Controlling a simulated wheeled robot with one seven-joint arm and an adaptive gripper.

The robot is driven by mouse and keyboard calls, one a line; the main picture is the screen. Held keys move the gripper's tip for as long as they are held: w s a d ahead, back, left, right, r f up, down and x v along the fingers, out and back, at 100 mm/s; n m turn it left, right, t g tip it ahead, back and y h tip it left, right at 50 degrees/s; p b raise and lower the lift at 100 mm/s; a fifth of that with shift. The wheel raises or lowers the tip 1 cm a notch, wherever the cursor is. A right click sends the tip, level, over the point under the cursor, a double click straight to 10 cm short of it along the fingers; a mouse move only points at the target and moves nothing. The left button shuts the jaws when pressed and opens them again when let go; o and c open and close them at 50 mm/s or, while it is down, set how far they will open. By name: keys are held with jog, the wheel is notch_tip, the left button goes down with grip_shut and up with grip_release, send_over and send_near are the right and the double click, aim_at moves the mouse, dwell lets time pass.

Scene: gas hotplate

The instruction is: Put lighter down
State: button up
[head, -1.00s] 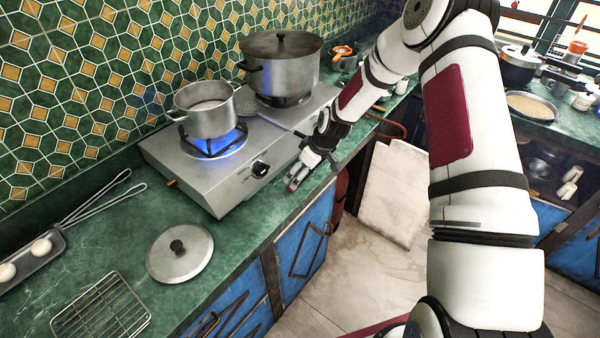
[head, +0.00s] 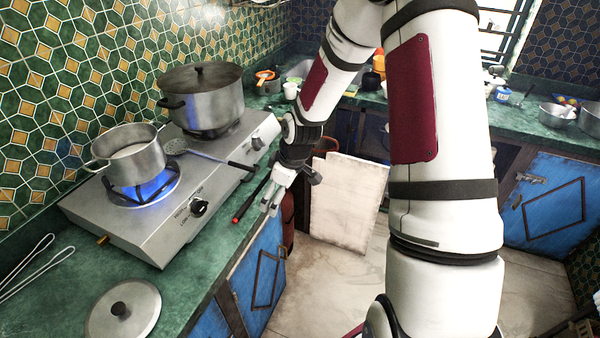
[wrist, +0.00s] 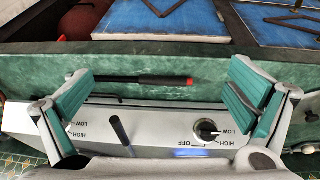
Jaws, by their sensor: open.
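The lighter (head: 251,199) is a thin black stick with a red tip. In the wrist view the lighter (wrist: 140,79) lies along the narrow green counter strip between the hotplate's front and the counter edge. My gripper (head: 275,204) is over this strip in the head view. In the wrist view my gripper (wrist: 162,75) is open, its teal-padded fingers wide apart with nothing held between them. The lighter lies between the fingers in that picture, apart from the right finger; its left end is close to the left finger.
The gas hotplate (head: 160,232) carries a small pot (head: 130,160) over a blue flame and a large lidded pot (head: 205,105). A skimmer (head: 215,156) lies across it, its handle reaching over the front. A loose lid (head: 123,311) lies on the counter (head: 60,290).

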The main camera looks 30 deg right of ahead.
jog(key=s+a+r+m+h, duration=0.1)
jog(key=s+r, duration=0.1)
jog(key=r, duration=0.5)
jog(key=s+a+r+m+h, duration=0.1)
jog(key=s+r, duration=0.2)
jog(key=r, duration=0.4)
jog(key=s+a+r+m+t, duration=0.1)
jog(key=s+a+r+m, duration=0.1)
jog(key=s+r, duration=0.6)
jog(key=s+a+r+m+t, duration=0.1)
jog(key=s+a+r+m, duration=0.2)
jog(key=s+r, duration=0.5)
jog(key=s+a, duration=0.1)
jog(key=s, duration=0.3)
jog(key=shift+s+t+y, duration=0.3)
